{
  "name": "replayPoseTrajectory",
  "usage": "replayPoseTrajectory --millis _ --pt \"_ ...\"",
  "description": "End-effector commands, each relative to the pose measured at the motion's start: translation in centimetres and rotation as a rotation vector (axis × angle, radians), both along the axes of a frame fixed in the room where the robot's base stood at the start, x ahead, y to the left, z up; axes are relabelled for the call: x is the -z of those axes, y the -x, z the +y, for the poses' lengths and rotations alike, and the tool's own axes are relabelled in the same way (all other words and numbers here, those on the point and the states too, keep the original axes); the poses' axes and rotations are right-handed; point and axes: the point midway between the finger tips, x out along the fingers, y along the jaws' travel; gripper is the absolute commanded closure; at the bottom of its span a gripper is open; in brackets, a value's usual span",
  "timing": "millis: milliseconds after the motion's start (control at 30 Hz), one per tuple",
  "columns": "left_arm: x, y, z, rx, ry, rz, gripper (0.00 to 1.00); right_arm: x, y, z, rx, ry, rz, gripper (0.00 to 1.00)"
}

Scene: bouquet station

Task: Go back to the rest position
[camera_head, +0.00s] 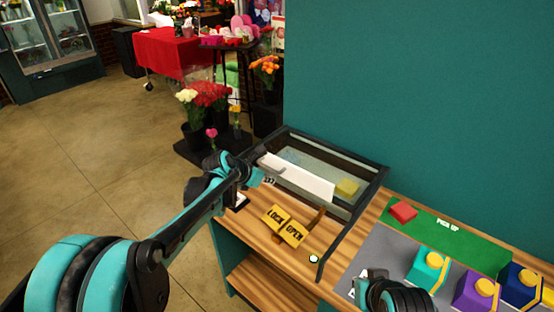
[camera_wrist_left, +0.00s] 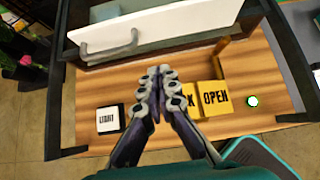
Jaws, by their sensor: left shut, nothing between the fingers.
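My left gripper (camera_wrist_left: 158,72) is shut and empty in the left wrist view, with its fingertips close to the white front panel (camera_wrist_left: 110,35) of the dark-framed case. In the head view my left arm reaches in from the lower left, and its gripper (camera_head: 266,181) is beside the left end of that panel (camera_head: 300,179). Yellow LOCK and OPEN blocks (camera_head: 284,226) are on the wooden bench; the fingers partly cover LOCK in the wrist view. Part of my right arm's end (camera_head: 388,292) shows at the bottom edge, with its fingers unclear.
A yellow block (camera_head: 346,188) shows in the glass-topped case (camera_head: 372,190). A small glowing button (camera_head: 313,259) and a LIGHT switch (camera_wrist_left: 109,118) are on the bench. A red box (camera_head: 403,211) is on the green mat (camera_head: 440,227). Several coloured boxes stand right. Open floor lies left.

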Motion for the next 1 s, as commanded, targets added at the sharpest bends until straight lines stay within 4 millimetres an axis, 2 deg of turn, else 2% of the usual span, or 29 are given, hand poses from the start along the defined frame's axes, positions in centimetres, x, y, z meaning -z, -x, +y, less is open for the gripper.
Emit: replayPoseTrajectory --millis 167,267,433,567,700,800,900,1000 --pt "-0.1 0.8 0.3 0.030 -0.037 -0.019 1.00 0.3 0.0 0.0 0.000 0.000 0.000 1.00" --pt "-0.2 3.0 1.0 0.130 -0.159 -0.080 1.00 1.1 0.0 0.0 0.000 0.000 0.000 1.00" --pt "0.4 10.2 3.4 0.469 -0.546 -0.249 1.00 3.3 0.0 0.0 0.000 0.000 0.000 1.00" --pt "1.9 16.2 5.5 0.787 -0.872 -0.367 1.00 5.0 0.0 0.0 0.000 0.000 0.000 1.00" --pt "4.6 22.6 7.7 1.155 -1.200 -0.464 1.00 6.7 0.0 0.0 0.000 0.000 0.000 1.00" --pt "7.0 26.6 9.2 1.419 -1.405 -0.511 1.00 7.8 0.0 0.0 0.000 0.000 0.000 1.00" --pt "9.1 29.6 10.4 1.649 -1.558 -0.540 1.00 8.6 0.0 0.0 0.000 0.000 0.000 1.00" --pt "10.7 31.5 11.3 1.820 -1.657 -0.554 1.00 9.1 0.0 0.0 0.000 0.000 0.000 1.00"
